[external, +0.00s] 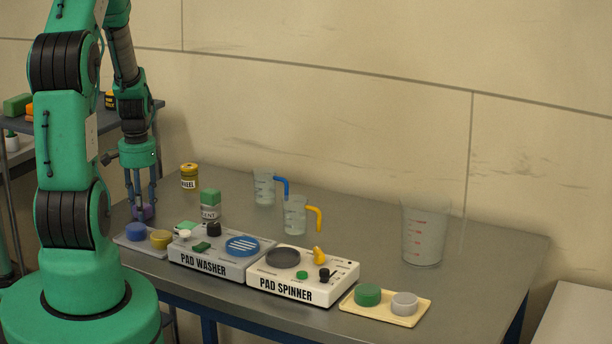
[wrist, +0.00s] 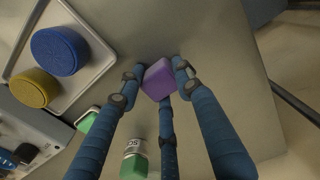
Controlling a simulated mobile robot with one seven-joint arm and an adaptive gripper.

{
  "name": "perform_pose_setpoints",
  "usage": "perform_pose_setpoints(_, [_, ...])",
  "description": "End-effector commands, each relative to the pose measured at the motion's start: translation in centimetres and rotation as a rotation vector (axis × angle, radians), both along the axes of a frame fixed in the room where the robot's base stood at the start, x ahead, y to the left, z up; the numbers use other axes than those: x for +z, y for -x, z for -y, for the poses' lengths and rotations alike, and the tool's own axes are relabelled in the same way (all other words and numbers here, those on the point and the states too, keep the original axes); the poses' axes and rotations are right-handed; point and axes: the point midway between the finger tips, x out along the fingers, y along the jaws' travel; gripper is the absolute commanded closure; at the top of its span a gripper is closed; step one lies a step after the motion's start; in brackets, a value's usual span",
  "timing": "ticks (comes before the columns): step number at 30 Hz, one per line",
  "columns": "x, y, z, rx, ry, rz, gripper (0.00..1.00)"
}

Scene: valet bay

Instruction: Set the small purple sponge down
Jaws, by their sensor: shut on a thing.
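The small purple sponge (wrist: 159,80) is between the fingertips of my gripper (wrist: 155,82) in the wrist view. My gripper is shut on it. In the external view my gripper (external: 143,208) points down at the left end of the table, and the purple sponge (external: 146,212) shows low between its fingers, just behind the grey tray (external: 128,246). The sponge is close to the table top (external: 380,211); I cannot tell whether it touches it.
The grey tray holds a blue pad (external: 136,231) and a yellow pad (external: 161,239). The pad washer (external: 205,262) and pad spinner (external: 290,287) stand to the right. A green-topped bottle (external: 210,204) and a yellow jar (external: 189,176) stand behind. Bare table surrounds the sponge in the wrist view.

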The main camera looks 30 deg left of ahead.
Motion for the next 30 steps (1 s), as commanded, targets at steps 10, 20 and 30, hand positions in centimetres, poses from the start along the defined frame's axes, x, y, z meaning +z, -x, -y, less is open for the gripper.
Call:
perform_pose_setpoints(10, [0.0,0.0,0.0,0.0,0.0,0.0,0.46])
perform_pose_setpoints(20, [1.3,0.0,0.0,0.0,0.0,0.001,0.46])
perform_pose_setpoints(30, [6.2,-0.1,0.0,0.0,-0.001,0.002,0.46])
